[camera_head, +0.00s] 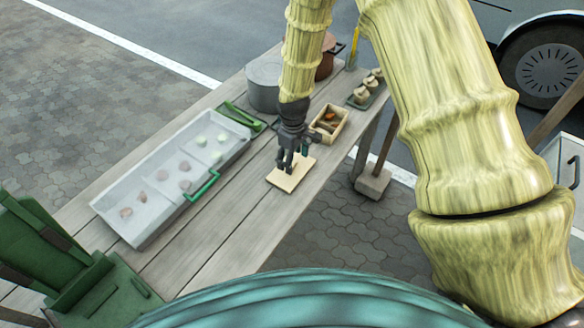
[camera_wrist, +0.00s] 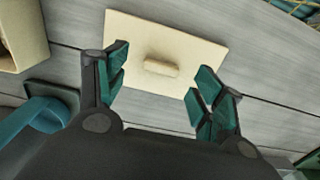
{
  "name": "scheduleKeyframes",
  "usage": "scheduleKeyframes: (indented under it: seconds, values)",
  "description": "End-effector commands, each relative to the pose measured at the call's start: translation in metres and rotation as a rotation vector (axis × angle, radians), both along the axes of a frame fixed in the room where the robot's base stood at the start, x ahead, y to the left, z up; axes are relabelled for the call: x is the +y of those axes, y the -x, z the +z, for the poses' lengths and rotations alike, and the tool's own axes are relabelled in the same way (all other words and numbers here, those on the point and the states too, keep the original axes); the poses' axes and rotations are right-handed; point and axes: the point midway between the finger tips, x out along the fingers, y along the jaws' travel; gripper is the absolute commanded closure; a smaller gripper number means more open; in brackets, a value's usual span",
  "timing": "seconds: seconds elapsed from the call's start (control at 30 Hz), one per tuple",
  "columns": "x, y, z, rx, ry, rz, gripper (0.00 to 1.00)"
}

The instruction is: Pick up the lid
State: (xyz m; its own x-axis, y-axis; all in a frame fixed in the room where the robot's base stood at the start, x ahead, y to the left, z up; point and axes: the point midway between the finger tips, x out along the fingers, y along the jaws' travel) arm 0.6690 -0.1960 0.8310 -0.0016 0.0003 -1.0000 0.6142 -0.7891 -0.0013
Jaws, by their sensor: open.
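The lid (camera_head: 284,181) is a flat, pale wooden rectangle lying on the grey plank table. In the wrist view the lid (camera_wrist: 190,50) shows a small rounded bar handle (camera_wrist: 161,68) at its middle. My gripper (camera_head: 291,168) is above the lid in the head view. In the wrist view my gripper (camera_wrist: 158,85) is open, with one teal-padded finger on each side of the handle and a gap to it on both sides. The fingers hold nothing. I cannot tell the exact height of the fingertips over the lid.
A small wooden box (camera_head: 329,123) with items inside stands just behind the lid. A long white tray (camera_head: 150,215) with several round pieces lies to the left, a green-handled item (camera_head: 204,186) at its edge. A grey pot (camera_head: 263,86) stands behind. Bare planks (camera_head: 235,235) lie in front.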

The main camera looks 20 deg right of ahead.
Motion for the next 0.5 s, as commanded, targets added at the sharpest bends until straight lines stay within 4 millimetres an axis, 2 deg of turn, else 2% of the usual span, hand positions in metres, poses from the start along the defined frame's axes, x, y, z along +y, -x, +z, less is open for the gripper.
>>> scheduleKeyframes:
  seconds: [0.3,0.5]
  values:
    - [0.001,0.002,-0.026,0.0,0.0,0.001,0.32]
    - [0.001,0.002,-0.03,-0.001,0.0,0.001,0.32]
